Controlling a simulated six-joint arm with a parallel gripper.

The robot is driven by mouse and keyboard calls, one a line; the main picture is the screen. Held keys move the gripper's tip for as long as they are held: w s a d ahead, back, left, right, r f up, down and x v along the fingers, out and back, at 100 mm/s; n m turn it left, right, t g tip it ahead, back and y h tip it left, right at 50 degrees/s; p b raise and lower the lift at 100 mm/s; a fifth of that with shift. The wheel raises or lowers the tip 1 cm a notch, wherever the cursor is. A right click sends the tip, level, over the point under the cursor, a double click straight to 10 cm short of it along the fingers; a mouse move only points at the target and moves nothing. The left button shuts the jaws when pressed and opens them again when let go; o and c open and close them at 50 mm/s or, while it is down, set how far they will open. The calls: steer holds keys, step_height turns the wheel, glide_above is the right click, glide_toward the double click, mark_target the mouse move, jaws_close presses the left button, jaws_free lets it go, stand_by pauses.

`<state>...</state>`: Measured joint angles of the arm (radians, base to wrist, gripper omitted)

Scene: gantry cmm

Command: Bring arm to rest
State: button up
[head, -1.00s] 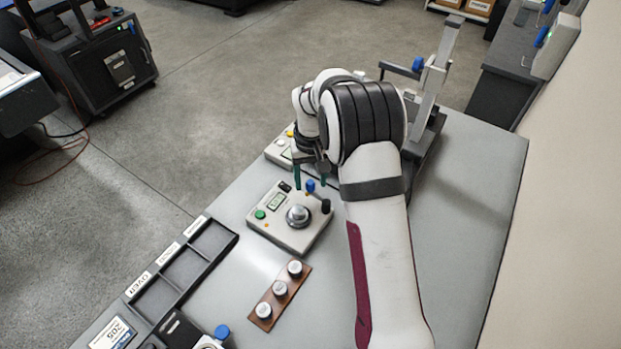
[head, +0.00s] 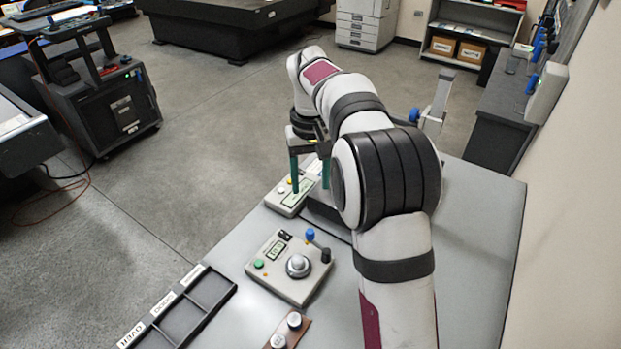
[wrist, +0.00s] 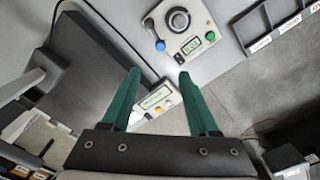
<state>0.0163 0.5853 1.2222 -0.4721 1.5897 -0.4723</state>
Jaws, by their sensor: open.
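My gripper (head: 310,180) is at the end of my raised, bent arm. Its two green fingers point down and stand apart with nothing between them. In the wrist view the open gripper (wrist: 160,73) also holds nothing. In the head view it hangs over the far part of the grey table (head: 345,262), in front of a small display box (head: 287,204), which it partly covers. The gauge station (head: 280,285), with a round silver plate, green button and blue-knobbed lever, sits nearer the camera, clear of the fingers.
A sorting tray (head: 205,299) lies along the table's left edge. A brown rack (head: 300,332) with silver round parts is cut off at the bottom. A grey stand (head: 437,103) with a blue knob rises behind my arm, which hides much of its base. Open floor lies to the left.

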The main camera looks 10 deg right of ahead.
mark_target(310, 231)
stand_by(0.4)
step_height(310, 231, down, 16)
steer(key=shift+r, duration=0.1)
stand_by(0.4)
